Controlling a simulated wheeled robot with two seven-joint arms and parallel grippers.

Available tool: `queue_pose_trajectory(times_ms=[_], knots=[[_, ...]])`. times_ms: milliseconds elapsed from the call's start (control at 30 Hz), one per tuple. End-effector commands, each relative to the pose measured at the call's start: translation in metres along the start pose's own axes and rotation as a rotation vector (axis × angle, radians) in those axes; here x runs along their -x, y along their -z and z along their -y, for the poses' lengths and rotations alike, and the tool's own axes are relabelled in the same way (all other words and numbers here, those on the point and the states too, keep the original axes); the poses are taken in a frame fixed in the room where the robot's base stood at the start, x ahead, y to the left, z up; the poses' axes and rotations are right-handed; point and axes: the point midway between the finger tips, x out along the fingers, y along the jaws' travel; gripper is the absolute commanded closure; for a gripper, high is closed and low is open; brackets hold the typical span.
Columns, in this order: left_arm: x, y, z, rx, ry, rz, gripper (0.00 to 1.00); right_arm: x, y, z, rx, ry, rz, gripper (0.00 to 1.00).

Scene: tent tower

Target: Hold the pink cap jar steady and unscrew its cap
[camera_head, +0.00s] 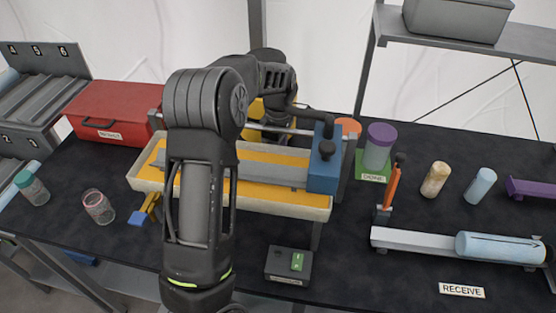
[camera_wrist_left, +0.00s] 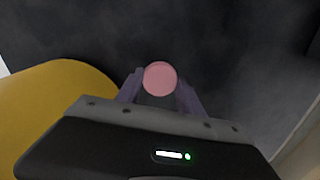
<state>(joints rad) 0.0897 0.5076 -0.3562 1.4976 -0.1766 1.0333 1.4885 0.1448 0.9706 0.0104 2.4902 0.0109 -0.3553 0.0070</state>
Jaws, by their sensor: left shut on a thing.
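In the left wrist view my left gripper (camera_wrist_left: 160,85) is shut on a round pink cap (camera_wrist_left: 160,78), seen from its flat face between the two fingertips. Whether a jar is under the cap is hidden. In the head view an arm of mine rises from the bottom middle and bends away over the orange-topped machine; its gripper is hidden behind the machine. A clear jar with a pink ring at its top (camera_head: 98,207) stands on the dark table at the left, apart from the arm. My right gripper is not seen.
A clear jar with a teal cap (camera_head: 32,188) and a red box (camera_head: 108,112) are at the left. The cream-rimmed machine (camera_head: 270,203) fills the middle. A white rail (camera_head: 415,240) lies at the right.

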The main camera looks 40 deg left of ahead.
Motion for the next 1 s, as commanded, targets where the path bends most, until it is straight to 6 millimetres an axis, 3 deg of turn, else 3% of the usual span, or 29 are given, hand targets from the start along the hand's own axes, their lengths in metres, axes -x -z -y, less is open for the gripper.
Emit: queue_pose_trajectory(times_ms=[200,600,633,900,1000], knots=[[-0.029,0.0,0.001,0.001,0.002,0.0,1.0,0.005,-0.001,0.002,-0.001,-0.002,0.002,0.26],[-0.035,0.0,0.0,0.0,0.0,0.0,1.0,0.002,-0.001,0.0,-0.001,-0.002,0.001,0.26],[-0.035,0.0,0.0,0.0,0.0,0.0,0.55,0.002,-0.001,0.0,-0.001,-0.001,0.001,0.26],[-0.034,0.0,0.0,0.0,0.0,0.0,0.34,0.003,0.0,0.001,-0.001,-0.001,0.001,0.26],[-0.034,0.0,0.0,0.0,0.0,0.0,0.34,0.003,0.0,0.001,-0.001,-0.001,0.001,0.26]])
